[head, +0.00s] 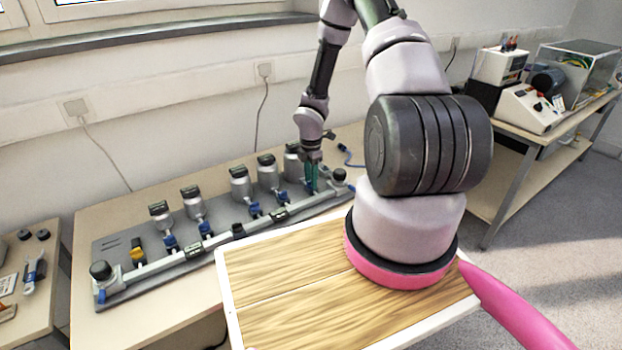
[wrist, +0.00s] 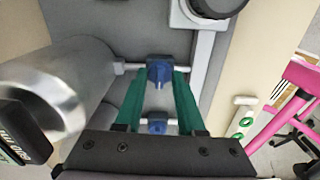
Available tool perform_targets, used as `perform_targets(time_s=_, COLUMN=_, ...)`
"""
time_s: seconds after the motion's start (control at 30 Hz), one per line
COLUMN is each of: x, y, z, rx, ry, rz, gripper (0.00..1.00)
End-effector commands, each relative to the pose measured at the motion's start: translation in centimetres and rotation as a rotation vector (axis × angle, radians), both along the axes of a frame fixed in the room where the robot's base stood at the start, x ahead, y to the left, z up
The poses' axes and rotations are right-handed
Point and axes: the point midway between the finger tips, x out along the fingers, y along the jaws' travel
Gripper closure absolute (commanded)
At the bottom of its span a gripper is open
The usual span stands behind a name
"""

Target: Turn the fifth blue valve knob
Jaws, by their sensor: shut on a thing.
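The blue valve knobs stand in a row along a pipe rig on the bench in the head view, with one at the left (head: 170,243) and others toward the right. My gripper (head: 312,178) reaches down at the right end of the row, by the rightmost grey cylinder (head: 292,160). In the wrist view its green fingers (wrist: 164,76) are closed around a blue valve knob (wrist: 159,71) on a thin pipe, one finger on each side. A second blue part (wrist: 157,126) shows lower down between the fingers. In the head view the fingers partly hide the gripped knob.
A yellow valve (head: 138,252) and a black-capped post (head: 101,271) are at the rig's left end. A wooden-topped tray (head: 290,320) lies in front. Several instruments (head: 528,107) stand on the right bench.

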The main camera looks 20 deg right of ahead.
Motion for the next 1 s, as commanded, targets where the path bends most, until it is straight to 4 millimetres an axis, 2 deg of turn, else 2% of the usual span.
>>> perform_targets(time_s=0.27, x=0.05, y=0.07, z=0.04, rx=0.0, ry=-0.001, rz=-0.182, gripper=1.0)
perform_targets(time_s=1.0, x=0.05, y=0.03, z=0.03, rx=0.0, ry=-0.002, rz=-0.883, gripper=1.0)
